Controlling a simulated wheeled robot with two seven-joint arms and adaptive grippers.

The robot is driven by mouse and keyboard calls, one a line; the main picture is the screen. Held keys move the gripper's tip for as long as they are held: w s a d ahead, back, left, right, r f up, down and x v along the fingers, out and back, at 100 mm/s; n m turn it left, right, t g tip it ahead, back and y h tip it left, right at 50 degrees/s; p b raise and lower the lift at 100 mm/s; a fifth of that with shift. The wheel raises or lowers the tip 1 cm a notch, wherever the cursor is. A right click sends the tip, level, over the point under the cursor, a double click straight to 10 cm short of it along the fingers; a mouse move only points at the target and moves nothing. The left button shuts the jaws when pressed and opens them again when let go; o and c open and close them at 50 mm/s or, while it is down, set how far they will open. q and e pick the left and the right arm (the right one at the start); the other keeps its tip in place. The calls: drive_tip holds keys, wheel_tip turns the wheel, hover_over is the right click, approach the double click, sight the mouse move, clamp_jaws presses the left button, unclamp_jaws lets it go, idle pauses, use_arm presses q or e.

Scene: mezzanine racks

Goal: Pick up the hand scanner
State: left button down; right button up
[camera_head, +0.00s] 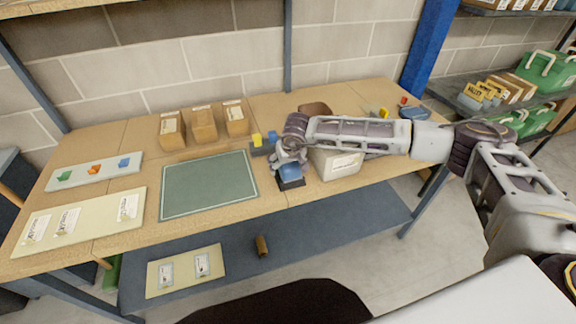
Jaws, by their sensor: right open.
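My right gripper (287,152) reaches in from the right over the table, its fingers pointing left and down. It is open. Just below its fingers is a small blue device (290,171) on a dark base (291,184), near the table's front edge. This may be the hand scanner, but it is too small and partly covered to be sure. I cannot tell whether the fingers touch it. Behind and left of the gripper is a dark holder with a yellow block (257,140) and a blue block. My left gripper is not in view.
A green mat (208,184) lies left of the gripper. Several cardboard boxes (204,124) stand behind it. A carton with a white label (337,164) stands under my right forearm. A tray with coloured pieces (76,179) and a label board (79,222) lie at left. A lower shelf (330,226) runs beneath.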

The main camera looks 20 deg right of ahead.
drive_tip(key=shift+f, duration=0.15)
drive_tip(key=c, duration=1)
drive_tip(key=shift+c, duration=0.5)
drive_tip(key=shift+s, duration=0.1)
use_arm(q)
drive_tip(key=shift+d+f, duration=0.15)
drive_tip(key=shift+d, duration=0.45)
